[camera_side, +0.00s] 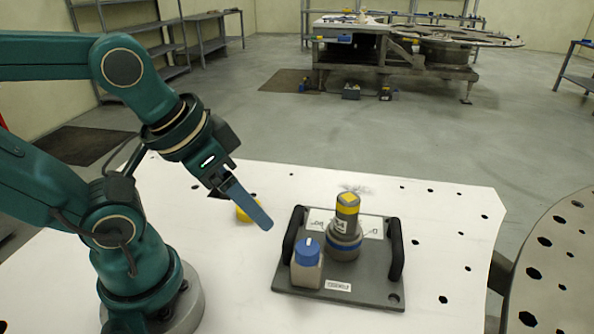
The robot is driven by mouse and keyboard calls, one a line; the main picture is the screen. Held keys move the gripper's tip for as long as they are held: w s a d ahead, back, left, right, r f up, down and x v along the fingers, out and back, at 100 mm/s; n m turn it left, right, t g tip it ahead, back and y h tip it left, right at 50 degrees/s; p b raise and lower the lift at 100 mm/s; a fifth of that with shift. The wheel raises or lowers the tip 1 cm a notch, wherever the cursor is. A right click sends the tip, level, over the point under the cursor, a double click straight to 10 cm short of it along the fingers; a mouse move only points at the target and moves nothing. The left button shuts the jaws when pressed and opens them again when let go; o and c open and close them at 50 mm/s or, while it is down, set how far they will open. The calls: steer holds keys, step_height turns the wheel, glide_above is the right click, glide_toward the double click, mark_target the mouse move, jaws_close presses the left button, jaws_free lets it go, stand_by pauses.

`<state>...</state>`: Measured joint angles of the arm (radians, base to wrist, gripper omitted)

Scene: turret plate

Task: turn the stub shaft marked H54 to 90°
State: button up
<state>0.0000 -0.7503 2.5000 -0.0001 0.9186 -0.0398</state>
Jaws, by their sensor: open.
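A grey turret plate (362,289) with two black handles lies on the white table. On it stands a grey stub shaft (345,229) with a yellow band near its top and a blue ring near its base. A small white label is on its side, but its marking is too small to read. In front and to its left on the plate is a squarish beige block with a blue round cap (309,250). My gripper (260,221), with blue fingers, is in the air to the left of the plate, apart from the shaft. It is open and empty.
The white table (450,230) has scattered holes and is clear right of the plate. A round perforated metal table (555,270) stands at the right edge.

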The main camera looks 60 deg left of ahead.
steer(key=w+r+n+g, duration=0.2)
steer(key=w+r+n, duration=0.45)
steer(key=r, duration=0.35)
steer(key=n+g, duration=0.2)
steer(key=g, duration=0.1)
glide_above(349, 197)
step_height(349, 197, down, 6)
steer(key=shift+r, duration=0.2)
steer(key=shift+f, duration=4.55)
steer(key=c, duration=1.1)
steer(key=shift+o, duration=0.2)
